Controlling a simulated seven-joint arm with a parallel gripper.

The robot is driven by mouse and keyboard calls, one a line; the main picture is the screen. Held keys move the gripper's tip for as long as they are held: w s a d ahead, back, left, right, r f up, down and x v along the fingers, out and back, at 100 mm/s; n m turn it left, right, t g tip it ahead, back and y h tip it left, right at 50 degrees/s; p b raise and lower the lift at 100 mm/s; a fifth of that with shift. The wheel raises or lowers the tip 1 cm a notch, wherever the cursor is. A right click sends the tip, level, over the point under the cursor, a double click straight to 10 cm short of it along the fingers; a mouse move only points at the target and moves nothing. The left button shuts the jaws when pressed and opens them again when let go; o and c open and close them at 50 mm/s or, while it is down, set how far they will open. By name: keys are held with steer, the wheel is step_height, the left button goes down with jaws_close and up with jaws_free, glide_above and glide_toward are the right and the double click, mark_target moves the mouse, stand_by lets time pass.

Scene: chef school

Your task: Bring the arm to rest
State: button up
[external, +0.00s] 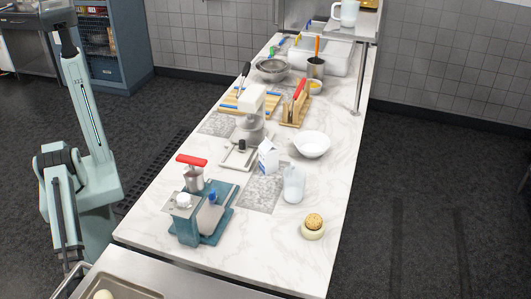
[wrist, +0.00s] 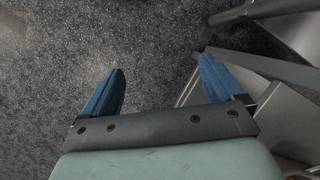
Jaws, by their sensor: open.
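My gripper (wrist: 160,68) shows in the wrist view with its two blue fingers spread wide apart and nothing between them. It is above the dark speckled floor (wrist: 150,35). In the external view, my pale green arm stands at the left, beside the long white marble counter (external: 145,228) and apart from its top. I cannot make out the fingers clearly in that view.
Grey metal panels (wrist: 290,110) are close to the right finger in the wrist view. The counter holds a teal device (external: 215,222), a white bowl (external: 312,145) and a bun-like item (external: 313,226). A steel surface with a tray (external: 125,283) is at front left.

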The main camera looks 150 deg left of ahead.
steer(key=s+a+f+g, duration=0.1)
steer(key=s+f, duration=0.1)
steer(key=s, duration=0.7)
steer(key=s+a+f+n+g+h, duration=0.1)
steer(key=s+a+f+g, duration=0.1)
steer(key=s, duration=0.7)
steer(key=shift+s+a+n+h, duration=0.25)
steer(key=shift+s+n+h, duration=0.05)
steer(key=shift+s, duration=0.1)
